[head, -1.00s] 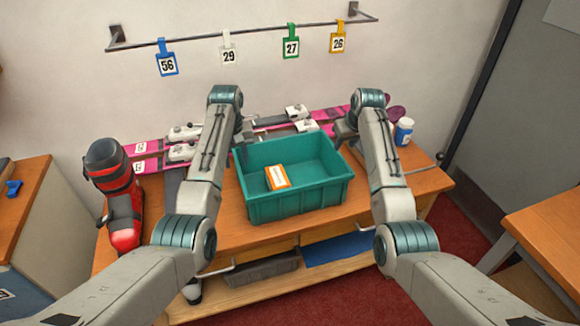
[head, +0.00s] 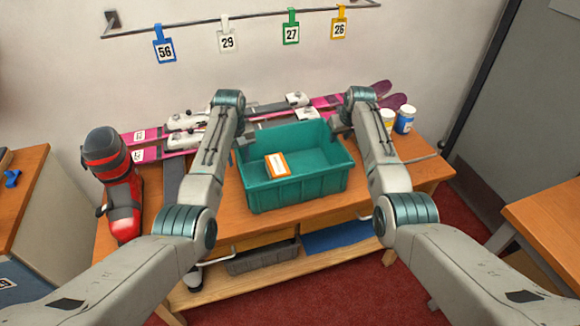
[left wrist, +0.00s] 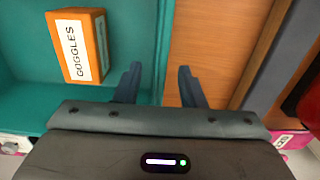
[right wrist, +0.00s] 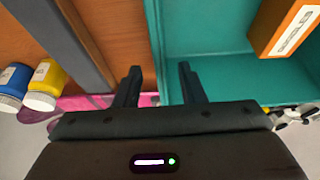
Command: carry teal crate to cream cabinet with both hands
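The teal crate (head: 295,190) stands on the wooden bench. An orange box marked GOGGLES (head: 277,165) lies inside it; the box also shows in the left wrist view (left wrist: 78,45). My left gripper (head: 243,146) is at the crate's left wall. In the left wrist view its fingers (left wrist: 158,85) are apart, with the wall's rim between them. My right gripper (head: 340,136) is at the right wall. In the right wrist view its fingers (right wrist: 158,85) are apart, with that rim between them. A wood-topped cabinet with a cream side (head: 58,215) stands at the left.
A red and black ski boot (head: 122,200) stands left of the crate. Pink skis (head: 150,153) lie behind it. White-lidded jars, one blue (head: 404,122) and one yellow (right wrist: 47,80), stand right of it. Another wooden table (head: 550,225) is at the right. Red carpet (head: 350,285) shows between.

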